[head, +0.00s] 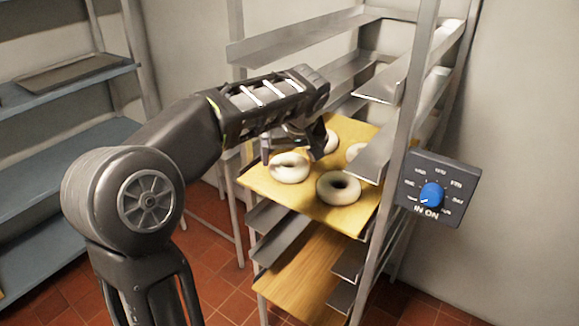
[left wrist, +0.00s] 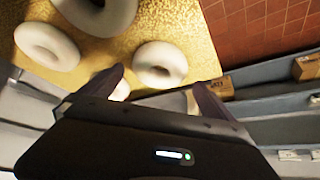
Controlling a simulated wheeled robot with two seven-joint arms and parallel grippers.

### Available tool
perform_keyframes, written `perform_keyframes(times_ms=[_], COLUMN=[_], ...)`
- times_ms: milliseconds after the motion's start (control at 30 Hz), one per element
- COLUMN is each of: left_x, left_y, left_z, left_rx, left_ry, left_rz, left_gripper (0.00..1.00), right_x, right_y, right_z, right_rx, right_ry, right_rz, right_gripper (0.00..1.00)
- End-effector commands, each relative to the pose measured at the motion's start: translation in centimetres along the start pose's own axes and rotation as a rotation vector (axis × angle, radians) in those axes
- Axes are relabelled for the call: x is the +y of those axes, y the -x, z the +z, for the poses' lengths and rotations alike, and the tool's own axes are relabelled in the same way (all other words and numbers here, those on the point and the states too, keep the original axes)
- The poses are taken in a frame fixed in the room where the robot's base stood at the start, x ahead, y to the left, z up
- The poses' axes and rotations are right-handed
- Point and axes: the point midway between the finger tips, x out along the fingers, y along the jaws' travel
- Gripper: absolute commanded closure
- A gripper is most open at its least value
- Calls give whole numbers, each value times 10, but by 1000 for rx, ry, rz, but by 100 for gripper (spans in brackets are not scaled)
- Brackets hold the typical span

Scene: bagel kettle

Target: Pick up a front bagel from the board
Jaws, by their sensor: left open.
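The board (head: 262,187) is a yellow, grainy sheet on a rack shelf, and it also shows in the left wrist view (left wrist: 110,50). Pale bagels lie on it: a front left bagel (head: 289,167), a front right bagel (head: 338,188), a back right one (head: 355,151) and a back left one (head: 331,142) partly hidden by my gripper. My left gripper (head: 290,143) is open and empty just above and behind the front left bagel. In the left wrist view, a bagel (left wrist: 160,64) shows just beyond the gap between the fingertips (left wrist: 158,80); others lie to the left.
The rack's metal post (head: 402,150) and side rails (head: 380,85) stand close to the board's right. A lower wooden board (head: 305,270) sits below. A control box with a blue knob (head: 432,194) is at right. Blue shelves (head: 50,205) stand at left.

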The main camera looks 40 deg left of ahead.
Motion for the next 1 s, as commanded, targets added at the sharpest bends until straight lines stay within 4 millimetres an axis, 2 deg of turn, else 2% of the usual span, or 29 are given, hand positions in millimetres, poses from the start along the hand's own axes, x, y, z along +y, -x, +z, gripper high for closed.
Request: perform_keyframes(times_ms=[333,700,1000], left_x=[0,0,1], left_y=[-4,-49,-53], left_z=[0,0,0], left_rx=[0,-1,1], left_ry=[-1,-1,-1], left_rz=[0,-1,1], left_gripper=[0,0,0], right_x=[0,-5,-4], right_y=[2,16,15], right_z=[0,2,2], right_rx=[0,-5,-5], right_ry=[0,-4,-4], right_rz=[1,6,6], right_gripper=[64,64,64])
